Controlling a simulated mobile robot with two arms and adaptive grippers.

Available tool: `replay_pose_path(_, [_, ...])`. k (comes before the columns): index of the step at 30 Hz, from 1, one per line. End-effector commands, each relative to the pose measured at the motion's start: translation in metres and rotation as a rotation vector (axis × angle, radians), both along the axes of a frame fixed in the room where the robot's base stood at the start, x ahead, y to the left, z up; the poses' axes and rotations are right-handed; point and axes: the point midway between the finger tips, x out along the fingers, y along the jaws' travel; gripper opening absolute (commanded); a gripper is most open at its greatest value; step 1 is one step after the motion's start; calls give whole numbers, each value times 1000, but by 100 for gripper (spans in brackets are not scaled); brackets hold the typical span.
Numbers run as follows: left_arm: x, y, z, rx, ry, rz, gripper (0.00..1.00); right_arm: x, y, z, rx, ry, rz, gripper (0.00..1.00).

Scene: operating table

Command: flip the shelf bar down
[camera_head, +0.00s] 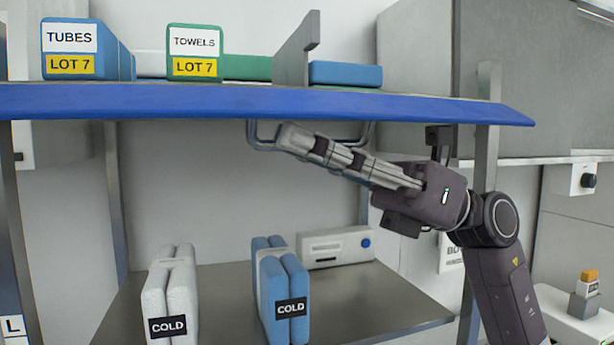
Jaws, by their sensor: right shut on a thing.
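The shelf bar (261,142) is a thin grey-blue metal loop under the front of the blue-edged shelf (200,101). Its left bend and right end (369,131) show; part of its middle is hidden behind my right gripper. My right gripper (290,140) reaches in from the right, with its fingers pointing left and its tips at the bar. It is shut on the bar. My left gripper is not in view.
On the shelf stand a TUBES box (85,50), a TOWELS box (195,52), a grey divider (293,60) and a blue pack (345,74). White (170,295) and blue (281,290) COLD packs and a white device (336,250) stand on the lower shelf (385,300).

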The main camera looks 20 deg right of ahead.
Motion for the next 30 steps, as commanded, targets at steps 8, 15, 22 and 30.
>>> replay_pose_path(8, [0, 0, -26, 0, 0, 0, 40, 13, 1, -7, 8, -252, 2, 0])
replay_pose_path(15, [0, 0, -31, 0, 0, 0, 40, 23, 1, -7, 13, -425, 2, 0])
replay_pose_path(22, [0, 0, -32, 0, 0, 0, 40, 28, 1, -6, 16, -527, 0, 0])
replay_pose_path(30, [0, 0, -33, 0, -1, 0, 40, 31, 1, -6, 17, -573, -2, 0])
